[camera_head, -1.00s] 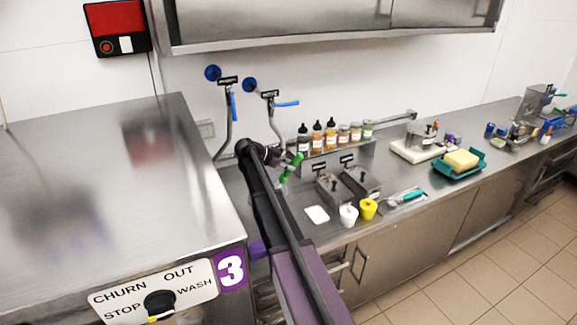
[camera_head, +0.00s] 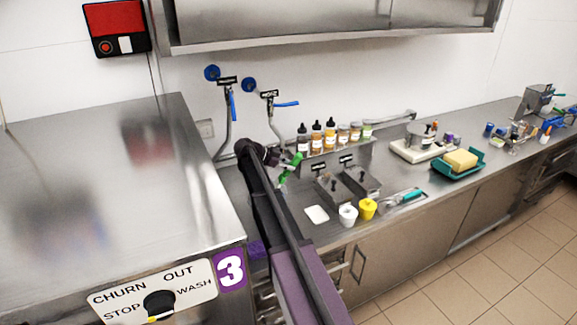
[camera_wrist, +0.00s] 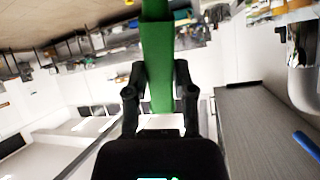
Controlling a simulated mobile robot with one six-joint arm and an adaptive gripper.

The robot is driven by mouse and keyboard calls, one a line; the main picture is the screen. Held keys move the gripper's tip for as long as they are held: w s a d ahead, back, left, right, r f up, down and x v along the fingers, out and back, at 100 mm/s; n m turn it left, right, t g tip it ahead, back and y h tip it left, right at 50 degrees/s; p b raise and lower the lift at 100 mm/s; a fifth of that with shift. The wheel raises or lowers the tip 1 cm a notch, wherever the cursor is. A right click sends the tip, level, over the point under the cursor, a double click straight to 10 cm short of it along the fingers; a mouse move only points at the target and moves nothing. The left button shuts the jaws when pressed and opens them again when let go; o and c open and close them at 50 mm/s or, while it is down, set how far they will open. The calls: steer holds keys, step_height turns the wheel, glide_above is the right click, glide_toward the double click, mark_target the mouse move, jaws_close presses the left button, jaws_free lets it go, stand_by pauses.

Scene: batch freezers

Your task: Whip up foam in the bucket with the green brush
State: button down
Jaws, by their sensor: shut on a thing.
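The green brush (camera_head: 290,168) is in my gripper, above the counter near the row of bottles. In the wrist view the green brush (camera_wrist: 156,60) stands between the two dark fingers of my gripper (camera_wrist: 160,100), which are shut on it. Its far end runs out of the top of that view. My arm hides much of the counter below it in the head view. I cannot make out a bucket in either view. A white cup (camera_head: 348,214) and a yellow cup (camera_head: 367,208) stand at the counter's front edge.
Several bottles (camera_head: 317,137) stand on a ledge behind the brush. Two hoses with blue handles (camera_head: 233,106) hang on the wall. A freezer top (camera_head: 110,170) fills the left. A yellow sponge (camera_head: 461,160) lies in a green tray.

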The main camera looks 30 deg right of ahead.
steer(key=shift+r+p, duration=2.4)
steer(key=shift+r, duration=0.1)
steer(key=shift+f, duration=0.15)
